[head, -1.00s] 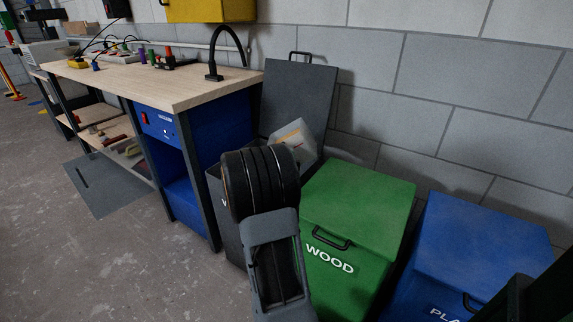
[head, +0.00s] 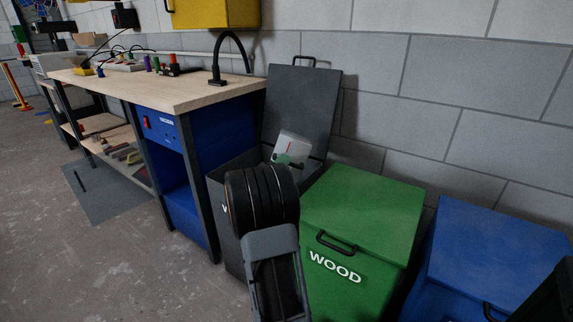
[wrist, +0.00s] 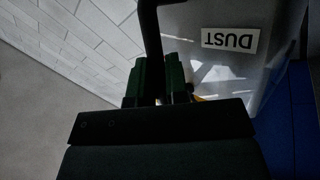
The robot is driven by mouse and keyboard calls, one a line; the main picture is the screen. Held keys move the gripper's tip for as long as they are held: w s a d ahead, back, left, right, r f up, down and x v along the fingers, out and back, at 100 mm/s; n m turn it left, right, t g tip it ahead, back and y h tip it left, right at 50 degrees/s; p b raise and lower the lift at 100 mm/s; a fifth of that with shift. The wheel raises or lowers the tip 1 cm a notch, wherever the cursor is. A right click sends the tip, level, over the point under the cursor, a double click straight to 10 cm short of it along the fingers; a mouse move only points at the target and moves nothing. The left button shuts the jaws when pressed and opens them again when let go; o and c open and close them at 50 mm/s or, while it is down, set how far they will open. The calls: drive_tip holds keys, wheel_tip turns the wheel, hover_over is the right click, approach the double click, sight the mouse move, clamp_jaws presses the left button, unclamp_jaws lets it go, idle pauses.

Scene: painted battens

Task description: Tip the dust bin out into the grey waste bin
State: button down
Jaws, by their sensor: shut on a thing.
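The dust bin (head: 291,148) is a small pale, see-through box. In the head view it is tilted over the mouth of the grey waste bin (head: 233,175), in front of its raised lid (head: 301,105). My gripper (wrist: 160,82) has green fingers, shut around the dark handle of the dust bin. In the wrist view the dust bin (wrist: 232,75) shows its DUST label upside down. My arm hides much of the waste bin's front and its opening. I cannot tell what is left inside the dust bin.
A green WOOD bin (head: 362,215) with its lid closed stands right of the waste bin. A blue bin (head: 495,250) stands farther right. A workbench (head: 150,90) with a blue cabinet is close on the left. A block wall (head: 440,80) is behind.

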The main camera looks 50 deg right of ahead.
drive_tip(key=n, duration=0.1)
drive_tip(key=n+t, duration=0.1)
drive_tip(key=w+n+h, duration=0.1)
drive_tip(key=shift+a+f+t, duration=0.2)
drive_tip(key=shift+a+t, duration=0.1)
drive_tip(key=shift+w+a+n+t+h, duration=0.2)
drive_tip(key=shift+n+t+h, duration=0.1)
drive_tip(key=shift+n+t, duration=0.5)
drive_tip(key=shift+w+a+r+n+t+y+p, duration=0.15)
drive_tip(key=shift+w+a+n+t+y, duration=0.4)
drive_tip(key=shift+n+t, duration=1.55)
drive_tip(key=shift+w+a+r+n+t+y+p, duration=0.25)
drive_tip(key=shift+w+n+t, duration=0.5)
drive_tip(key=shift+n+t, duration=1.35)
drive_tip(key=shift+w+a+r+n+t+y+p, duration=0.1)
drive_tip(key=shift+w+a+n+t+y, duration=0.35)
drive_tip(key=shift+n+t, duration=1.65)
drive_tip(key=shift+w+n+g, duration=0.25)
drive_tip(key=shift+n+g, duration=0.35)
drive_tip(key=shift+n, duration=0.3)
